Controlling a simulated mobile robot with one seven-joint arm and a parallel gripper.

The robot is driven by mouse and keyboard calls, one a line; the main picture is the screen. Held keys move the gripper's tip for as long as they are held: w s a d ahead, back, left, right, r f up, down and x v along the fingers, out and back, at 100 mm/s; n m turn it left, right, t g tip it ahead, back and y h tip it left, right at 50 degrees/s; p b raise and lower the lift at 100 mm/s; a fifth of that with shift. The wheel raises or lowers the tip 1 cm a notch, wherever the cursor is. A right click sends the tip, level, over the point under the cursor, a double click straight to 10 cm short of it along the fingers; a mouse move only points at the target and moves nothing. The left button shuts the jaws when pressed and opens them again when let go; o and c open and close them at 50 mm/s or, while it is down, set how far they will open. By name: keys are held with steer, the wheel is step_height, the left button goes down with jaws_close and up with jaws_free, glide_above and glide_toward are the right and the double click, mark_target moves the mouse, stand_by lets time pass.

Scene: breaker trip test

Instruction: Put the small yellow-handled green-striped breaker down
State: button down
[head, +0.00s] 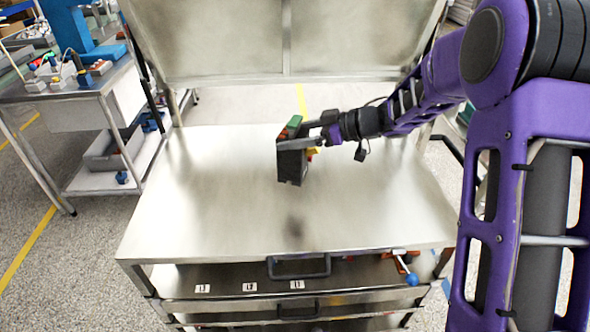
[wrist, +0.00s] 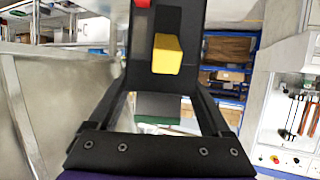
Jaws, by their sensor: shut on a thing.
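The breaker (head: 291,164) is a small dark block with a green stripe and a yellow handle (head: 312,151). My gripper (head: 296,144) is shut on it and holds it over the steel tabletop (head: 215,195), apart from the surface as far as I can tell. A soft dark shadow lies on the tabletop nearer the front. In the wrist view the breaker (wrist: 143,60) is between the two fingers, with its yellow handle (wrist: 167,55) facing the camera, a red part at the top and the green stripe (wrist: 158,107) below.
The tabletop around the breaker is bare. An upright steel panel (head: 215,45) stands at its back edge. Below the front edge are a drawer with white labels (head: 249,287), a black handle (head: 299,267) and a blue-knobbed lever (head: 411,279). Another workbench (head: 85,88) stands at the left.

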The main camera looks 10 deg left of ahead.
mark_target(305, 167)
step_height(305, 167, down, 10)
steer(key=shift+w+r+b, duration=0.1)
steer(key=shift+b, duration=1.05)
jaws_free()
steer(key=shift+d+r, duration=0.1)
steer(key=shift+d, duration=0.05)
steer(key=p+v, duration=0.1)
steer(key=v, duration=1)
steer(key=shift+d+p, duration=0.3)
steer(key=shift+p, duration=0.05)
steer(key=shift+r, duration=0.1)
